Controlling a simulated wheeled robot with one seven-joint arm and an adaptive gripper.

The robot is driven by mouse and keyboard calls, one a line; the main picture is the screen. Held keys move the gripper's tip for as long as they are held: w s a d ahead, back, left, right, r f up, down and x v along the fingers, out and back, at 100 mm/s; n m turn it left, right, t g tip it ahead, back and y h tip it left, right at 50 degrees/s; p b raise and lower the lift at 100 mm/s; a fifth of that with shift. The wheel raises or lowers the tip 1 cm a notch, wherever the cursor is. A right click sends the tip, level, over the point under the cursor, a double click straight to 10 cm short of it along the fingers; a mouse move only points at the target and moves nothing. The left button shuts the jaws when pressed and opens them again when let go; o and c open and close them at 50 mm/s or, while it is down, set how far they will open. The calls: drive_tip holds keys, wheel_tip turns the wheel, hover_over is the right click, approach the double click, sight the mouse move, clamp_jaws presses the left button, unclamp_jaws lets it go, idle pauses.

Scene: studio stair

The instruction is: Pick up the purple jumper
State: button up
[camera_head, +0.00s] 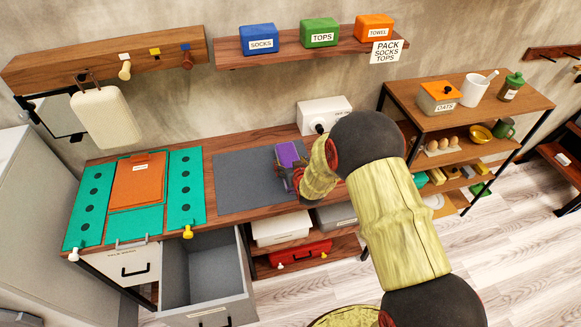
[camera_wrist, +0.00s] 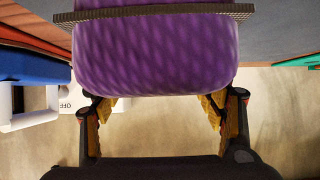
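The purple jumper (camera_head: 288,154) is at the right part of the grey mat (camera_head: 240,178) on the bench, right at my gripper (camera_head: 285,176). In the wrist view the purple jumper (camera_wrist: 155,50) fills the upper middle, with a knitted texture and a dark ribbed band across its top edge. My gripper (camera_wrist: 160,108) has its fingers well apart, one towards each side of the jumper. The jumper hides the fingertips, so I cannot tell whether they press on it. I also cannot tell whether the jumper rests on the mat.
An open grey drawer (camera_head: 205,277) juts out below the bench. A teal and orange case-like layout (camera_head: 137,180) lies at the left of the bench. A white switch box (camera_head: 323,112) stands behind my gripper. The wall shelf (camera_head: 232,55) holds blue, green and orange boxes.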

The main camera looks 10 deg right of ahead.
drive_tip(key=c, duration=1)
drive_tip(key=shift+c, duration=0.5)
drive_tip(key=shift+r, duration=0.1)
